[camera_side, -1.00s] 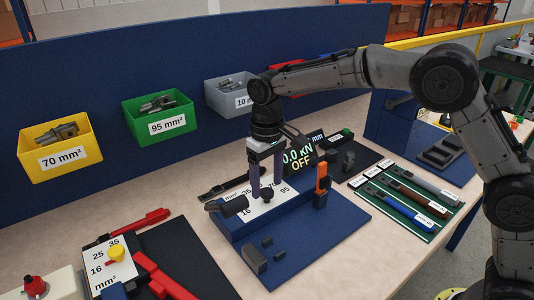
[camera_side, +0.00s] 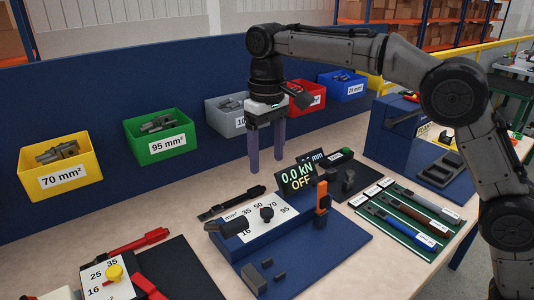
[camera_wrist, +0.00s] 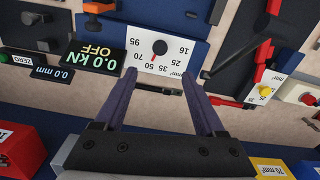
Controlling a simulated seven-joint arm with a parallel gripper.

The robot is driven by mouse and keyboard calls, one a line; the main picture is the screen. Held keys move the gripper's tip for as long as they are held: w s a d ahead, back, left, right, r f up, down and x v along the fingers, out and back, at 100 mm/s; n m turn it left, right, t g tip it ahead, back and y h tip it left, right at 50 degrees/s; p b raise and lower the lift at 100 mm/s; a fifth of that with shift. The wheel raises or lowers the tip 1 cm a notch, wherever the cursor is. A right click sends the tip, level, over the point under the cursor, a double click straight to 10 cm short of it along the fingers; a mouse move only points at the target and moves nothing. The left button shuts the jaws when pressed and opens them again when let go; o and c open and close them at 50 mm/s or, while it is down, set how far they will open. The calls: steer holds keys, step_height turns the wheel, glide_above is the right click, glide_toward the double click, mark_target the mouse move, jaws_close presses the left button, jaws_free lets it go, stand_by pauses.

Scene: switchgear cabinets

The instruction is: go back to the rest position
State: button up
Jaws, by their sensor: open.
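My gripper (camera_side: 267,160) hangs fingers-down above the bench, behind the blue crimping station (camera_side: 330,240). Its two purple fingers are apart with nothing between them. In the wrist view my gripper (camera_wrist: 165,92) also shows open and empty. The white dial plate (camera_side: 272,220) with its black knob (camera_side: 267,213) is on the station, clear of the fingers. The display (camera_side: 296,178) reads 0.0 kN and OFF.
Yellow (camera_side: 62,185), green (camera_side: 160,148) and grey (camera_side: 222,126) bins hang on the blue back panel, with red and blue bins behind my gripper. A cable tray (camera_side: 410,218) lies right. A red-handled tool (camera_side: 135,243) lies front left.

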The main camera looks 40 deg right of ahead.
steer(key=shift+d, duration=0.1)
steer(key=s+d+r+m+t, duration=0.1)
steer(key=s+d+r+t, duration=0.1)
steer(key=s+d+r, duration=0.4)
steer(key=s+d+r+m+t, duration=0.1)
steer(key=s+d+r, duration=0.35)
steer(key=s, duration=0.35)
steer(key=s+d+f+t, duration=0.2)
steer(key=s+d+f, duration=0.2)
steer(key=s+f, duration=1.1)
steer(key=shift+s+d+n+t, duration=0.15)
steer(key=shift+s+n+t, duration=0.15)
steer(key=shift+s, duration=0.5)
